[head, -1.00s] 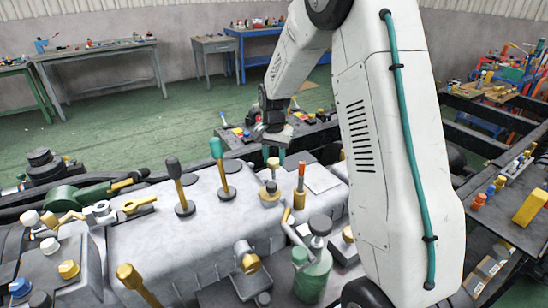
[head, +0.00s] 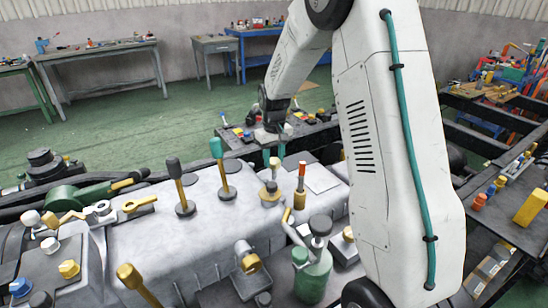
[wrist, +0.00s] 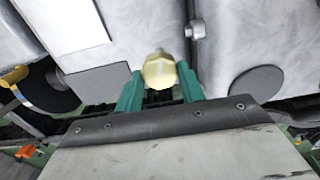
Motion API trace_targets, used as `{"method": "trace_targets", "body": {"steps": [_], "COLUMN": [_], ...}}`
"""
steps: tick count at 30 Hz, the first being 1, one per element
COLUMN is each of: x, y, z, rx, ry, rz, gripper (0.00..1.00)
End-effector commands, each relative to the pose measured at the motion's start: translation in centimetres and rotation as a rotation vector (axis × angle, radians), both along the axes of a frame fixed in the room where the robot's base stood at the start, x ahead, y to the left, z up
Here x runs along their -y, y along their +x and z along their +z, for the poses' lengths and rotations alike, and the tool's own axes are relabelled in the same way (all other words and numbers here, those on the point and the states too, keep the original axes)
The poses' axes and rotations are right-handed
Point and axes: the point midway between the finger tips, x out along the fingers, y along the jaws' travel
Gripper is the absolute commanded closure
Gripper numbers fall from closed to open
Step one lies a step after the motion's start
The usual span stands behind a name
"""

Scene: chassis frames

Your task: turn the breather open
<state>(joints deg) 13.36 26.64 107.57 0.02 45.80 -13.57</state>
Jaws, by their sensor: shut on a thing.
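The breather appears to be the pale yellow, faceted cap (wrist: 159,72) with a light stripe across it, seen between my fingers in the wrist view. In the head view its cap (head: 274,162) stands upright on the grey housing, above a brass fitting. My gripper (head: 274,154) comes down on it from above, with a teal finger on each side. In the wrist view the gripper (wrist: 160,88) is shut on the cap. The finger contact is partly hidden in both views.
Black-knobbed (head: 174,168) and teal-knobbed (head: 217,148) levers stand left of the gripper. An orange-topped post (head: 301,180) stands close on the right. A green bottle-like part (head: 313,275) is nearer. Open green floor lies behind the housing.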

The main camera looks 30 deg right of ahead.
Motion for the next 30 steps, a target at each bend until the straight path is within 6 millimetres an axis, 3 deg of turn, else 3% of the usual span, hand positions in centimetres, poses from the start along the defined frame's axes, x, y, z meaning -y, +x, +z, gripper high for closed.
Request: {"method": "trace_targets", "body": {"steps": [12,30], "x": [0.05,0.07], "y": [-0.02,-0.02], "z": [0.06,0.06], "rx": [0.000,0.000], "ry": [-0.001,-0.001], "rz": [0.216,0.255], "gripper": [0.84,0.84]}}
